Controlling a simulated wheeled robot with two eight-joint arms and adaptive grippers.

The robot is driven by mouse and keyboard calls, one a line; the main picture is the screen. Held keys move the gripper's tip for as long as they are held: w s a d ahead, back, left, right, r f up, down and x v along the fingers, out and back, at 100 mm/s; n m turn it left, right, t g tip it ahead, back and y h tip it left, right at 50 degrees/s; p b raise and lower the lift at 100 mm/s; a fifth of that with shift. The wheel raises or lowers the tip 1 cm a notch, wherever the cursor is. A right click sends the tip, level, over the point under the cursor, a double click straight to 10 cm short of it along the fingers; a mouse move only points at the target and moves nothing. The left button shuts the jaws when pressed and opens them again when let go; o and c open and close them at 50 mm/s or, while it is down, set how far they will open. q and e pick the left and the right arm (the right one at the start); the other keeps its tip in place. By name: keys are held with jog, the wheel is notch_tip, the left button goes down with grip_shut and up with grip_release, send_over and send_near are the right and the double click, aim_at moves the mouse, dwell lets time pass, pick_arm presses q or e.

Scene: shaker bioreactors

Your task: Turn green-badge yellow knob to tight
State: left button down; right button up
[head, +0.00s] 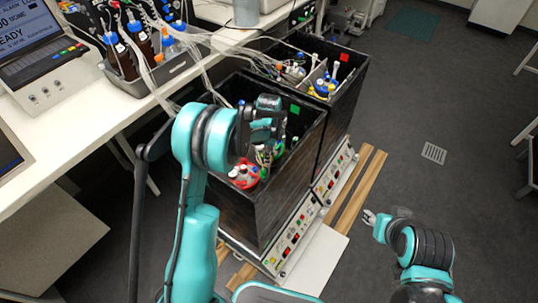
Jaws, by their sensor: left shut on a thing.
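The green badge (295,109) is on the inner wall of the nearer black box (290,190). My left arm reaches over this box, and my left gripper (264,151) points down inside it. The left gripper is shut on what appears to be the yellow knob, which is mostly hidden by the fingers and tubing. A vessel with a red cap (243,177) sits beside the gripper in the same box. My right gripper (369,217) is away to the right over the floor, empty, its fingers slightly apart.
A farther black box with a red badge (344,57) holds a vessel with a blue-and-yellow top (322,88). Control panels (292,236) face right below the boxes. A white bench (100,120) with bottles and tubing is at left. Floor at right is clear.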

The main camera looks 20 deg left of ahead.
pick_arm(q)
jog(key=shift+m, duration=0.3)
dwell(0.4)
jog(key=c, duration=1.2)
grip_release()
notch_tip(320, 180, up, 12)
